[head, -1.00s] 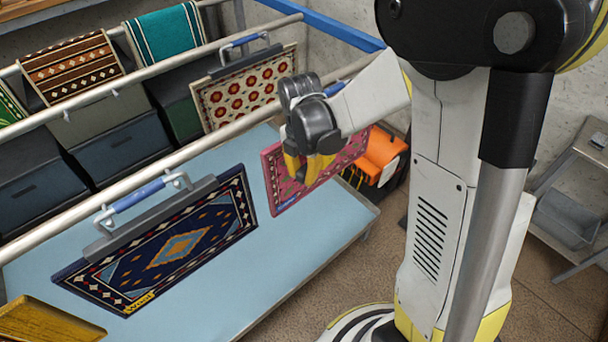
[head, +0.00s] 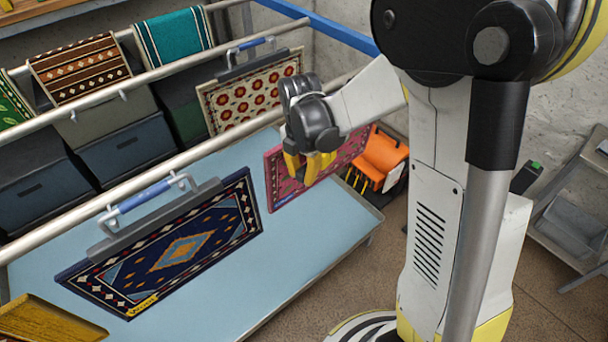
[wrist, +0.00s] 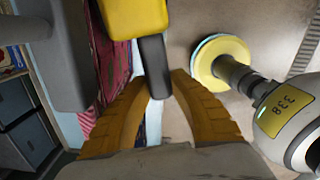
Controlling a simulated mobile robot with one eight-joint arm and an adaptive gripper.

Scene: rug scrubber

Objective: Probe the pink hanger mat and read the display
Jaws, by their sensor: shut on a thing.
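The pink hanger mat (head: 277,186) hangs at the front rail, just behind my gripper (head: 311,165) in the head view. Its pink-red patterned face (wrist: 113,75) shows left of my fingers in the wrist view. My gripper, with ridged yellow-orange fingers (wrist: 160,88), is shut on a small yellow and dark grey tool (wrist: 136,18). The tool's dark part lies between the fingertips. In the head view my gripper overlaps the mat, and I cannot tell whether the tool touches it. The tool's display is not visible from here, and its far end is hidden.
A navy mat (head: 160,250) hangs left of the pink one, over a pale blue table (head: 270,265). A cream mat with red flowers (head: 245,95) hangs behind. An orange bin (head: 384,152) stands right of the pink mat. A wooden tray (head: 45,318) is at front left.

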